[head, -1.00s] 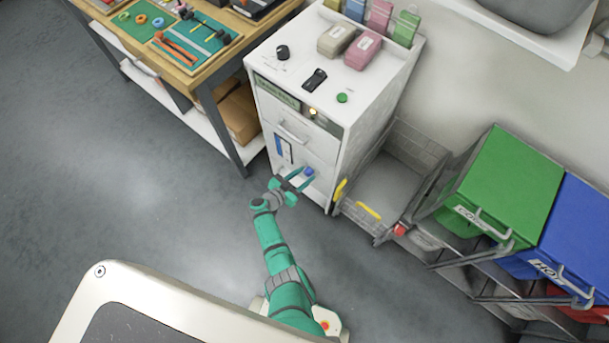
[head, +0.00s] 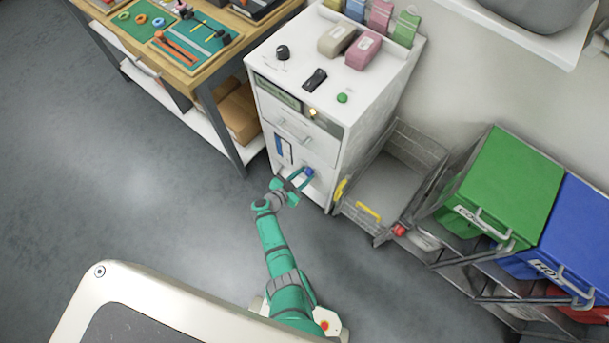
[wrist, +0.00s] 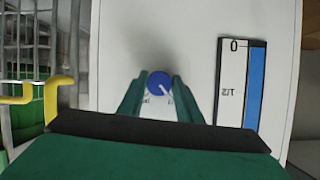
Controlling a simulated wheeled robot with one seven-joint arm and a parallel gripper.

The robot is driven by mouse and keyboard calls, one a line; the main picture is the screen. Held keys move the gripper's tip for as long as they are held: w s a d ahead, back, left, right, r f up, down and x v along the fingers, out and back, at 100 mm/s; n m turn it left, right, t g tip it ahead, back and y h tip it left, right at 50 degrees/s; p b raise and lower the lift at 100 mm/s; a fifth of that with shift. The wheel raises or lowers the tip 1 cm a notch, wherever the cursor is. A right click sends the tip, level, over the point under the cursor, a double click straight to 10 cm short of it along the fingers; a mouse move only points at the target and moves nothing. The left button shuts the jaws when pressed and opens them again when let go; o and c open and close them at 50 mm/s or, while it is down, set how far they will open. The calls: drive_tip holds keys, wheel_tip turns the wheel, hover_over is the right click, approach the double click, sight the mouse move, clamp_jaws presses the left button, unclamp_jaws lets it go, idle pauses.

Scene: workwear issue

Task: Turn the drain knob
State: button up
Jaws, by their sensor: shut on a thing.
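The drain knob (wrist: 159,82) is a small round blue knob with a white pointer line, low on the front of the white cabinet. In the head view the knob (head: 309,172) shows at the end of my arm. My gripper (wrist: 160,86) is shut on the knob, with one green finger on each side of it. In the wrist view the pointer line slants down to the right. Small printed marks beside the knob are partly hidden by the fingers. A level gauge (wrist: 257,85) with a blue bar is beside the knob.
The white cabinet (head: 352,120) carries a black knob, a black switch and a green button on top. A wire basket cart (head: 385,185) with yellow handles stands close on its right. A workbench (head: 185,65) is at the left. The grey floor around my arm is clear.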

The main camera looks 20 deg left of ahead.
drive_tip(key=m+y, duration=0.2)
drive_tip(key=shift+s+d+m+t, duration=0.15)
drive_tip(key=shift+m+t, duration=0.25)
drive_tip(key=m+t+y, duration=0.1)
drive_tip(key=m, duration=0.1)
drive_tip(key=shift+m+y, duration=0.3)
drive_tip(key=shift+m, duration=0.1)
drive_tip(key=m+t+y, duration=0.1)
drive_tip(key=m, duration=0.2)
drive_tip(key=shift+d+f, duration=0.1)
drive_tip(key=shift+m+t+y, duration=0.6)
drive_tip(key=shift+m+t, duration=0.3)
drive_tip(key=shift+m, duration=0.8)
drive_tip(key=shift+d+m, duration=0.2)
drive_tip(key=shift+m, duration=0.1)
drive_tip(key=shift+a, duration=0.15)
drive_tip(key=o, duration=0.8)
drive_tip(key=shift+c, duration=0.2)
drive_tip(key=shift+s, duration=0.1)
